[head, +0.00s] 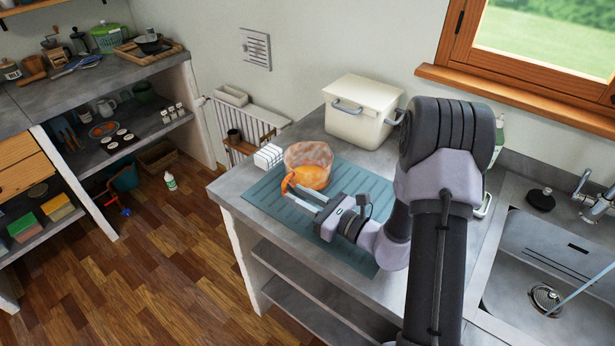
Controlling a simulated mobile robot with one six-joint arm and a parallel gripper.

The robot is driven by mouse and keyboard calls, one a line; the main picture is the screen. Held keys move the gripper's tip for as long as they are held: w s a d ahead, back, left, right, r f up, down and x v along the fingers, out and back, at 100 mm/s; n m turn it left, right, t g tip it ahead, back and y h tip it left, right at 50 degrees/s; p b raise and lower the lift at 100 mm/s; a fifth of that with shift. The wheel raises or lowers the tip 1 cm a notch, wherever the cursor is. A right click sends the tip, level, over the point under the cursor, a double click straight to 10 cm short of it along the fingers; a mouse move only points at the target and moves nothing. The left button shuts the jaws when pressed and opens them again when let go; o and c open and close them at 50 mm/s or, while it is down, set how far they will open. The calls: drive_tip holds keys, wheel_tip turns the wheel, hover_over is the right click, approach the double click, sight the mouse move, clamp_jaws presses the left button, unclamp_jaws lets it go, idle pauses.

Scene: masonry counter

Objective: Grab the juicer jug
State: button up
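The juicer jug (309,157) has a clear, faintly tinted bowl with an orange lower part and an orange handle. It stands upright on a blue-green ribbed mat (262,197) near the counter's left end. My gripper (297,198) reaches in from the right, with its fingertips at the orange handle on the jug's near side. A gap shows between the two fingers. I cannot tell whether they press on the handle. The arm hides part of the mat.
A cream lidded bin (362,110) stands behind the jug, and a white rack-like object (268,156) stands close on its left. A sink (552,262) is at the right. The counter's left edge (225,196) drops to the floor. The mat's front left part is clear.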

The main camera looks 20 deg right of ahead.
sight(286, 189)
drive_tip(key=x, duration=0.5)
drive_tip(key=shift+b, duration=0.3)
drive_tip(key=shift+s, duration=0.1)
clamp_jaws()
idle(0.8)
